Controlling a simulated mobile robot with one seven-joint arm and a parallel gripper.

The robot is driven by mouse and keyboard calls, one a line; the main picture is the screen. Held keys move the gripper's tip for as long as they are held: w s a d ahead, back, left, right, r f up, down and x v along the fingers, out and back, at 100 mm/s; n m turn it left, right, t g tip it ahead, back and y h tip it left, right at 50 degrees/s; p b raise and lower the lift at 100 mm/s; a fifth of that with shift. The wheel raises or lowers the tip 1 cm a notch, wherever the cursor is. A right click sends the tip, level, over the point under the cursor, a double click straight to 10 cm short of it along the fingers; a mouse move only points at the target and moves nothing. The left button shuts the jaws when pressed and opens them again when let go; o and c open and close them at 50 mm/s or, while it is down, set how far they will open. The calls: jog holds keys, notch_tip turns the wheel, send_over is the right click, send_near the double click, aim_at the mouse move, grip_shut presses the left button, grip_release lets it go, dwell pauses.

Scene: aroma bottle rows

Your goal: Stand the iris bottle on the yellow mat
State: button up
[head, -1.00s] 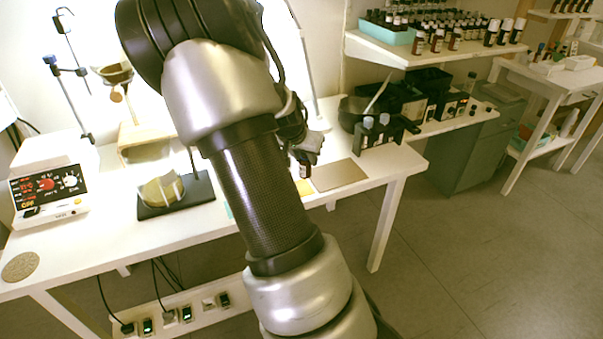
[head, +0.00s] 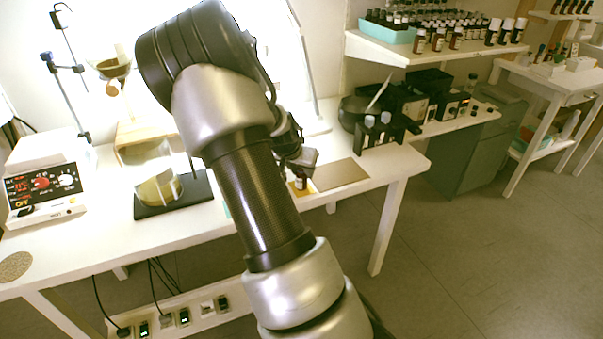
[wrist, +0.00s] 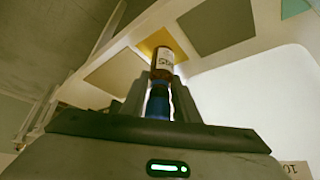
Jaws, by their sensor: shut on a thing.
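The iris bottle (wrist: 161,67) is brown glass with a white label and a blue cap; the label's lettering is only partly readable. My gripper (wrist: 160,98) is shut on it at the cap end, with a finger on each side. The bottle's base points at the yellow mat (wrist: 151,40), which shows around it in the wrist view. I cannot tell whether the base touches the mat. In the head view the bottle (head: 301,183) is small and dark below my gripper (head: 301,171), near the table's front edge, and my arm hides much of that area.
A brown mat (head: 340,174) lies right of the bottle. Bottles with grey caps in a dark holder (head: 377,133) stand behind it. A glass vessel (head: 160,188) on a black base and a white device (head: 42,187) stand on the left of the table (head: 100,235).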

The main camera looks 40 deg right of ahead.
jog(key=o, duration=1.1)
jog(key=shift+f, duration=0.1)
